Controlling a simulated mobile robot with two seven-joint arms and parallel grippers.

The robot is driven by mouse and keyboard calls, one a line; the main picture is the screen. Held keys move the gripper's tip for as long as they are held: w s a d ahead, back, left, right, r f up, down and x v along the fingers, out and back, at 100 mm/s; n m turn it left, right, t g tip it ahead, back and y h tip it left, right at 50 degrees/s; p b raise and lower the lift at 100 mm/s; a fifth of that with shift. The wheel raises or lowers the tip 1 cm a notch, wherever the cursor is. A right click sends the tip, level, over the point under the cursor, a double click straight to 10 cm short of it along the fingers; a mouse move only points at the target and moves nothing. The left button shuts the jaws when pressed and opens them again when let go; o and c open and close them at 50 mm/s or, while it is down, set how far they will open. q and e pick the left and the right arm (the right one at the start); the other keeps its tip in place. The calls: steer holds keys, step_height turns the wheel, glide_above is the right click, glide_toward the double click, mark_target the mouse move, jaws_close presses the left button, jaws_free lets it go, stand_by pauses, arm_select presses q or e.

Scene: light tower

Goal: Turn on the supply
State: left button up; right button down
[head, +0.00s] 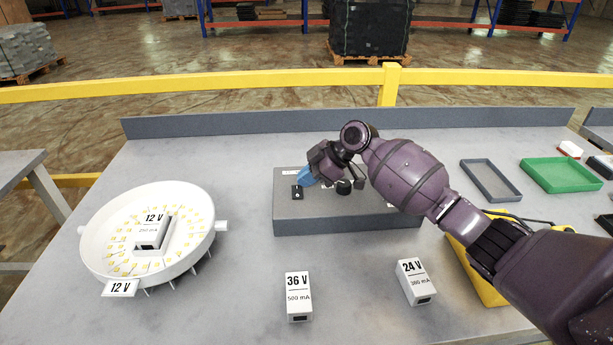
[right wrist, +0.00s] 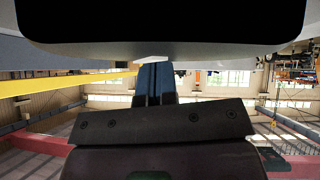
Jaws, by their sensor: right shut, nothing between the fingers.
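The supply, a grey box (head: 330,217), stands at the middle of the table. A small black switch (head: 297,194) is on the left of its top, and a dark round knob (head: 343,188) is further right. My right gripper (head: 305,178) is shut and empty, its blue fingertips just above and behind the switch. I cannot tell whether they touch it. The fingers also show in the right wrist view (right wrist: 153,82). My right arm hides the right part of the supply's top. My left gripper is not in view.
A white round lamp (head: 93,245) with a 12 V block (head: 152,233) inside stands at left. A 36 V block (head: 298,297) and a 24 V block (head: 415,283) stand in front. A grey tray (head: 490,180) and green tray (head: 562,175) lie at right.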

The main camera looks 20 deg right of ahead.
steer(key=shift+w+f+g+b, duration=0.15)
steer(key=shift+f+g+b, duration=0.3)
steer(key=shift+f, duration=0.2)
steer(key=shift+d+m, duration=0.1)
steer(key=shift+m, duration=0.2)
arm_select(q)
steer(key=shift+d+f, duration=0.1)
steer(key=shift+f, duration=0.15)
arm_select(e)
steer(key=shift+r, duration=0.1)
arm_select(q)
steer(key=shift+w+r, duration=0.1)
arm_select(e)
steer(key=shift+s+a+r+p, duration=0.3)
steer(key=shift+s+r+p, duration=0.1)
steer(key=shift+s+p, duration=0.3)
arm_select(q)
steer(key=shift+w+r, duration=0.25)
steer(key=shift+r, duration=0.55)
